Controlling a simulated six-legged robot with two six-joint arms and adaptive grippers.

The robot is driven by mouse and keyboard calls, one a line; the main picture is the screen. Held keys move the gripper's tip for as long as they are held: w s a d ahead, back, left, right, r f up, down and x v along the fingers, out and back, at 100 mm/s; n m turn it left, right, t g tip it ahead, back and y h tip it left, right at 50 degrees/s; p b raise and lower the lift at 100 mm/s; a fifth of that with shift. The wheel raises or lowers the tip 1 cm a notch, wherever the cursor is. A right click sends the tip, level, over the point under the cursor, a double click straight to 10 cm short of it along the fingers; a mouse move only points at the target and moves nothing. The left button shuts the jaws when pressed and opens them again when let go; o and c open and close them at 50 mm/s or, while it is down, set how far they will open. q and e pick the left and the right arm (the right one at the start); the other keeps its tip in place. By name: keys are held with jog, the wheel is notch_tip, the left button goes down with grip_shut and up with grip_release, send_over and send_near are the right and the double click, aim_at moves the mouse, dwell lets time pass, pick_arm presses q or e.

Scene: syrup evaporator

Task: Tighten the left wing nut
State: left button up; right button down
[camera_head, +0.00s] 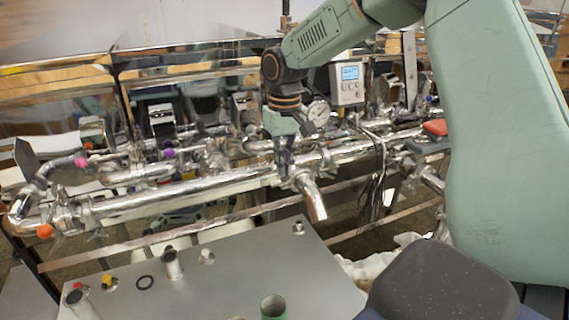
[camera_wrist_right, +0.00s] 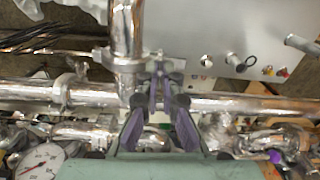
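My right gripper (camera_head: 284,160) reaches down from the upper right to the long shiny pipe (camera_head: 180,195), just left of a clamped joint (camera_head: 303,172) with a short outlet stub (camera_head: 315,203). In the right wrist view its grey-purple fingers (camera_wrist_right: 159,85) point at the same joint, beside the pipe stub (camera_wrist_right: 126,35). The fingertips sit close together around or against small metal parts at the clamp. I cannot make out the left wing nut clearly; the fingers and shiny clamp parts merge there. Whether the fingers grip it cannot be told. My left gripper is not in view.
A dial gauge (camera_head: 318,112) and a display box (camera_head: 347,84) stand behind the pipe. Cables (camera_head: 380,165) hang to the right of the clamp.

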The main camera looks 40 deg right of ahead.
dwell(0.4)
jog(key=c, duration=1.4)
grip_release()
notch_tip(320, 180, up, 8)
jog(key=shift+f, duration=0.1)
jog(key=shift+w, duration=0.1)
